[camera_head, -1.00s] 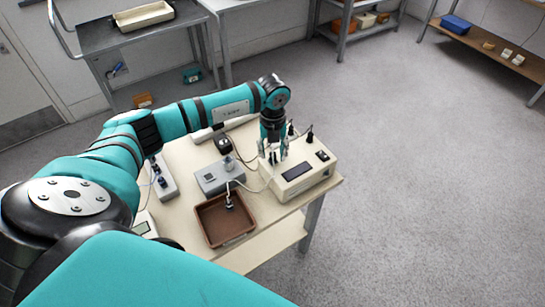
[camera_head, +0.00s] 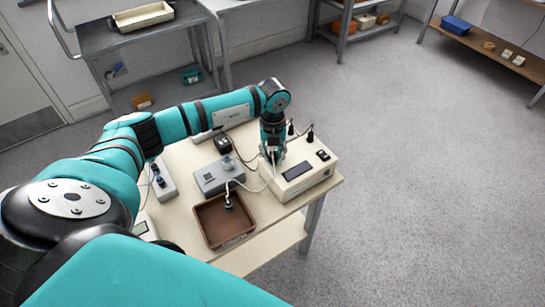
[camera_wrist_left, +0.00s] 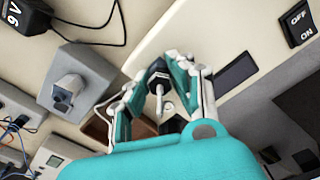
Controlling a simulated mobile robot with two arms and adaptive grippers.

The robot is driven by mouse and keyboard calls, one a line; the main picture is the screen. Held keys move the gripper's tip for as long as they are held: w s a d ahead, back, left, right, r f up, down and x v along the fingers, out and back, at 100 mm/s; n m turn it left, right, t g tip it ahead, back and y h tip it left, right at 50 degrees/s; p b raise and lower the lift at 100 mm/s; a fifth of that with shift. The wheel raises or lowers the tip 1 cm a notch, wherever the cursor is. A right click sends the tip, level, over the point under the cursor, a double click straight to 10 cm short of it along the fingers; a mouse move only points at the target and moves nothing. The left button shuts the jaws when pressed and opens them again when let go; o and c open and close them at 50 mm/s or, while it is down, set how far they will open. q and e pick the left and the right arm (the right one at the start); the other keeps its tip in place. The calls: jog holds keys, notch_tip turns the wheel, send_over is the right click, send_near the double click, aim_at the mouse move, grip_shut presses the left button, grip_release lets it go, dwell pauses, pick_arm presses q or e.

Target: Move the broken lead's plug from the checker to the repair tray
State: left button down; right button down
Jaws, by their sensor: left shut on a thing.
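My left gripper (camera_head: 272,160) is over the left end of the cream checker (camera_head: 312,178), which has a dark display. In the left wrist view its fingers (camera_wrist_left: 160,88) are shut on a black plug (camera_wrist_left: 157,66) with a pale lead end. The plug is at the checker's top; whether it is still seated there is hidden. The brown tray (camera_head: 206,229) stands in front, left of the checker, with another dark plug (camera_head: 229,203) in it. A pale lead runs from that plug toward the checker. My right gripper is out of view.
Two black plugs (camera_head: 310,135) stand upright at the checker's back edge, close to my left gripper. A meter (camera_head: 143,228) is at the table's left.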

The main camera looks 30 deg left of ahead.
pick_arm(q)
jog(key=shift+n+p, duration=0.35)
jog(key=shift+n, duration=0.35)
jog(key=shift+n+p, duration=0.5)
jog(key=shift+n, duration=0.7)
jog(key=shift+n+p, duration=0.6)
jog(key=shift+n, duration=0.6)
jog(key=shift+n+p, duration=1.5)
jog(key=shift+n, duration=1.5)
jog(key=shift+r+n+p, duration=0.1)
jog(key=shift+n+p, duration=1.2)
jog(key=shift+n, duration=0.7)
jog(key=shift+w+r+p, duration=0.1)
jog(key=shift+r+p, duration=0.35)
jog(key=shift+p, duration=0.1)
jog(key=shift+r, duration=0.15)
